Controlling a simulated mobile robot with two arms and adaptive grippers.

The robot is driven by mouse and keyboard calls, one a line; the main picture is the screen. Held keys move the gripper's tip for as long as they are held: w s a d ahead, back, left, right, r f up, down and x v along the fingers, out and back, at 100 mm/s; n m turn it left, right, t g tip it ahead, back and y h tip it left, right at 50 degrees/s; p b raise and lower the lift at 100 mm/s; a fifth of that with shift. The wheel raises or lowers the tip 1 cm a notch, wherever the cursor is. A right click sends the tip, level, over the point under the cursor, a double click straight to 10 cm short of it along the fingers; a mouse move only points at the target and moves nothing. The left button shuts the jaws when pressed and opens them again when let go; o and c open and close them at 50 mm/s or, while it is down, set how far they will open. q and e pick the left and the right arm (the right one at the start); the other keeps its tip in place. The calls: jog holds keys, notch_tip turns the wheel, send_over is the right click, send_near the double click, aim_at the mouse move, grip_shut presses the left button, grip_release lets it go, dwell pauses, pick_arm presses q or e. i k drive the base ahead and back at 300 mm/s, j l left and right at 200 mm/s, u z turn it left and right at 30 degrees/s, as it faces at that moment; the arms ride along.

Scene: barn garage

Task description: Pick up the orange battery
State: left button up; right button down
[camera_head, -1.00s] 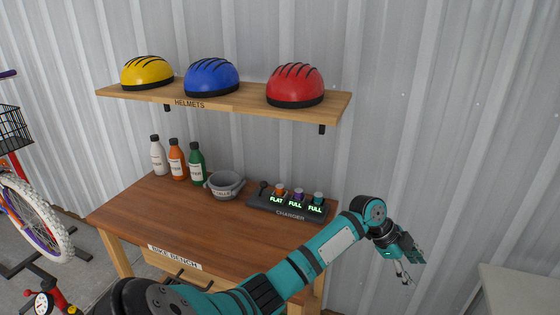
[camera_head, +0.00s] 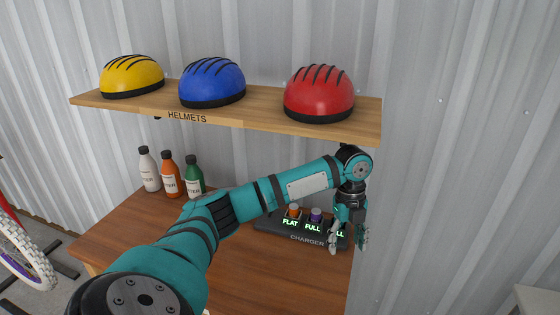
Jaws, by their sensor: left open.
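The orange battery (camera_head: 294,210) stands upright in the black charger (camera_head: 308,238) on the bench, above a green label reading FLAT. A purple battery (camera_head: 316,214) stands to its right, above a label reading FULL. A further slot at the right is mostly hidden behind my left gripper. My left gripper (camera_head: 348,246) is open and points down in front of the charger's right end, to the right of the orange battery and apart from it. My left arm crosses over the bench and hides its middle. My right gripper is not in view.
A wooden shelf (camera_head: 262,118) above the bench (camera_head: 125,232) carries a yellow helmet (camera_head: 132,76), a blue helmet (camera_head: 212,83) and a red helmet (camera_head: 319,94), close above my arm. White, orange and green bottles (camera_head: 170,176) stand at the bench's back left.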

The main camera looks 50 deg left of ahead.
aim_at(293, 208)
jog(key=i+j, duration=0.1)
jog(key=j, duration=0.55)
jog(key=i+j, duration=0.1)
jog(key=j, duration=0.5)
